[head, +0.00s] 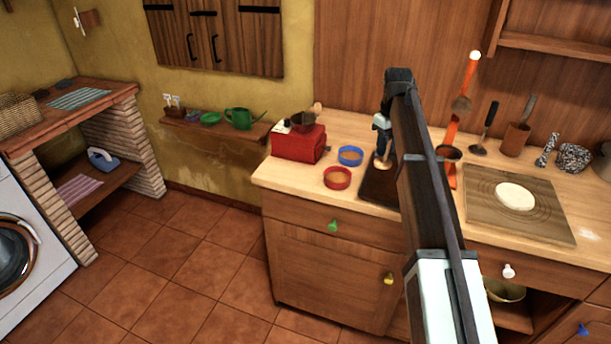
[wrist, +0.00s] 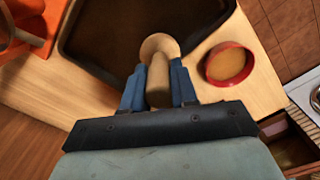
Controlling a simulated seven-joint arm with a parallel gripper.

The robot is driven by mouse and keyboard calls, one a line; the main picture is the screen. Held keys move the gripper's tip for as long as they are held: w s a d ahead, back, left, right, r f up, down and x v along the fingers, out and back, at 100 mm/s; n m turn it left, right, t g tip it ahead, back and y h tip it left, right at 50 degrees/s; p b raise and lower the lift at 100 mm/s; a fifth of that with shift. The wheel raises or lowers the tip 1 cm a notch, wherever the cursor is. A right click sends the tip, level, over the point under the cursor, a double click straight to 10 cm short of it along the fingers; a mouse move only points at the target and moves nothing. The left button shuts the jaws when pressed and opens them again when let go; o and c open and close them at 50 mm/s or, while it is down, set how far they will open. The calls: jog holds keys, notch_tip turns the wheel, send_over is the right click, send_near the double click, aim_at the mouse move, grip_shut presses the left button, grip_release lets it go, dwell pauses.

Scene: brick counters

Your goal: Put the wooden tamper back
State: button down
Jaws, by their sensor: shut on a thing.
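My gripper (head: 383,148) is over the left part of the wooden counter. In the wrist view its blue fingers (wrist: 159,80) are shut on the pale wooden tamper (wrist: 158,47), one finger on each side of its narrow part. The tamper's rounded end shows beyond the fingers, over the near edge of a dark tray (wrist: 110,42). In the head view the tamper (head: 383,163) shows just below the fingers, above the dark tray (head: 376,188). I cannot tell whether it touches the tray. My arm hides part of the tray.
A red round dish (head: 338,178), which also shows in the wrist view (wrist: 229,64), and a blue one (head: 350,155) stand left of the tray. A red box (head: 298,146) is farther left. An orange lever device (head: 451,165) and a board (head: 480,215) stand to the right.

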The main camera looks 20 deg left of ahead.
jog(key=s+d+m, duration=0.5)
jog(key=s+d, duration=0.6)
jog(key=d, duration=0.4)
jog(key=w+a+r+n, duration=0.2)
jog(key=a+n, duration=0.3)
jog(key=a, duration=1.4)
jog(key=w+a+r+n, duration=0.2)
jog(key=a+n, duration=0.3)
jog(key=a, duration=1.4)
jog(key=shift+w+a+f+n, duration=0.15)
jog(key=shift+f+n, duration=0.25)
jog(key=shift+f, duration=1.3)
jog(key=shift+s+a+f+n, duration=0.15)
jog(key=shift+f+n, duration=0.25)
jog(key=shift+f, duration=1.3)
jog(key=shift+w+a+f+n, duration=0.15)
jog(key=shift+f+n, duration=0.25)
jog(key=shift+f, duration=1.3)
jog(key=shift+f, duration=0.1)
jog(key=c, duration=0.9)
grip_release()
